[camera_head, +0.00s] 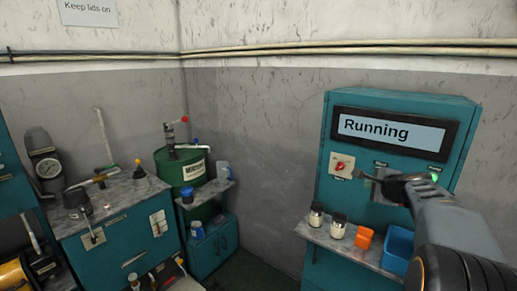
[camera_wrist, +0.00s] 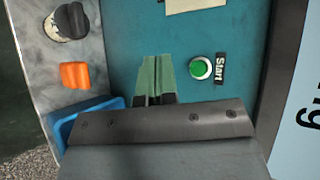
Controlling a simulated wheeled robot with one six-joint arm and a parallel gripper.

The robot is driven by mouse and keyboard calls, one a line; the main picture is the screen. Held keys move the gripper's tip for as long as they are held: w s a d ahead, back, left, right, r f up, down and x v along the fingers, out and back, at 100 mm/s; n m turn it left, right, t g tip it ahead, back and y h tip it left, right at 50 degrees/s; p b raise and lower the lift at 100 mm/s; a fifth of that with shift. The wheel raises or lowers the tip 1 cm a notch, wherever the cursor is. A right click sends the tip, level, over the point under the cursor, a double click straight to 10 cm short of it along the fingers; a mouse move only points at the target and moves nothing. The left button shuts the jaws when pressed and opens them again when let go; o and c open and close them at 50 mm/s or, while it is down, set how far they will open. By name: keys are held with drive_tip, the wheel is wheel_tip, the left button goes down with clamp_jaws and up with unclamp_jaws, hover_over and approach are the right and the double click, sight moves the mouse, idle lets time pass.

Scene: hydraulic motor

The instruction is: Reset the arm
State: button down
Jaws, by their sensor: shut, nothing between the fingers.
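My arm reaches in from the lower right in the head view, and my gripper (camera_head: 368,178) is in front of the teal control cabinet (camera_head: 325,190). In the wrist view the two fingers (camera_wrist: 156,75) lie together, shut and empty. The green Start button (camera_wrist: 200,69) is just right of the fingers and apart from them; it also shows in the head view (camera_head: 435,176), past my gripper. The cabinet's screen (camera_head: 385,132) reads "Running". A red knob (camera_head: 341,166) on a pale plate is left of my gripper.
At left are a workbench (camera_head: 105,250) with fittings and a green drum (camera_head: 180,170). Open floor lies between.

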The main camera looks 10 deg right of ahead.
drive_tip(key=s+a+f+n+g+y, duration=0.1)
drive_tip(key=s+a+f+n+g, duration=0.3)
drive_tip(key=f, duration=0.3)
drive_tip(key=s+a+f+n+g, duration=0.2)
drive_tip(key=s+a+f+n, duration=0.1)
drive_tip(key=s+a+n, duration=0.5)
drive_tip(key=s+a+f+n+g, duration=0.2)
drive_tip(key=s+a+f+n, duration=0.1)
drive_tip(key=s+a+n, duration=0.6)
drive_tip(key=s+a, duration=0.2)
drive_tip(key=a, duration=0.2)
drive_tip(key=shift+s+g+h, duration=0.2)
drive_tip(key=shift+g+h, duration=0.1)
drive_tip(key=shift+g, duration=0.1)
